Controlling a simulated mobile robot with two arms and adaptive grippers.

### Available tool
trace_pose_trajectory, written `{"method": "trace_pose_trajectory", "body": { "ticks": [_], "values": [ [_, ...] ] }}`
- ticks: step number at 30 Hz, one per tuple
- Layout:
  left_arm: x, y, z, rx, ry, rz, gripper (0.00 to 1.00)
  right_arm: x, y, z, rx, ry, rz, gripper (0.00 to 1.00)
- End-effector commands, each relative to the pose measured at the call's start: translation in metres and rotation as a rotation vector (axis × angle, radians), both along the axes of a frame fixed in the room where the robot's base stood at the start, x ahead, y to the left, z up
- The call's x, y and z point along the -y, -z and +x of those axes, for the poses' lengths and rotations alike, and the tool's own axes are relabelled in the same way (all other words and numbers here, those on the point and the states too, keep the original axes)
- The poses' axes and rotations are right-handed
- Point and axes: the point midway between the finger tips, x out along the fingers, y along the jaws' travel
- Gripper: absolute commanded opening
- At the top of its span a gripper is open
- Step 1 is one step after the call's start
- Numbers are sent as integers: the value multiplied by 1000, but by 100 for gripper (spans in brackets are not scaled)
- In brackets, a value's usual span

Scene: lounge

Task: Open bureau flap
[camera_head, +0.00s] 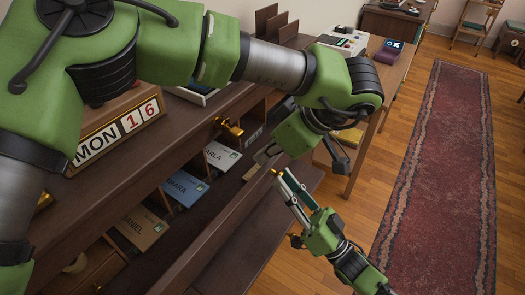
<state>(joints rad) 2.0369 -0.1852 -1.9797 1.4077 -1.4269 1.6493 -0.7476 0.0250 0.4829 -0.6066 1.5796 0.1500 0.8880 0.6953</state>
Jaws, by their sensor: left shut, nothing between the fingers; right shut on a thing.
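The bureau (130,165) is dark wood and stands at the left, with its pigeonholes in view. The bureau flap (225,222) is a long dark board tilted out from the front, partly down, so there is a gap into the compartments. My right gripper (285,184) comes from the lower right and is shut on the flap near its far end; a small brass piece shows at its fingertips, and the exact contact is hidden. My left gripper (306,154) is above and beyond it, shut and empty, partly hidden by its own wrist.
Named cards, including a blue one (185,187) and a brown one (142,228), lie in the compartments. A calendar block (115,132) stands on top. A side table (388,75) is beyond. A red rug (437,170) and bare wooden floor lie to the right.

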Motion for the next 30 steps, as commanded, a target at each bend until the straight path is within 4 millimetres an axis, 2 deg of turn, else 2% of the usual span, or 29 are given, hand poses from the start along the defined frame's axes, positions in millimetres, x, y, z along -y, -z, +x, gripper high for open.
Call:
{"method": "trace_pose_trajectory", "body": {
  "ticks": [8,14,15,16,17,30],
  "values": [
    [14,5,-9,-2,4,-2,0,0,-1,1,2,2,1,0],
    [17,6,-12,-8,10,-8,0,-1,-2,1,3,1,0,0],
    [17,6,-13,-8,10,-8,0,-1,-3,2,3,1,0,25],
    [17,6,-13,-9,10,-8,0,-1,-3,2,3,1,0,33],
    [17,6,-13,-8,10,-7,0,-1,-3,2,3,1,0,36],
    [14,5,-10,-3,4,-4,0,3,2,-4,3,0,1,36]
  ]
}}
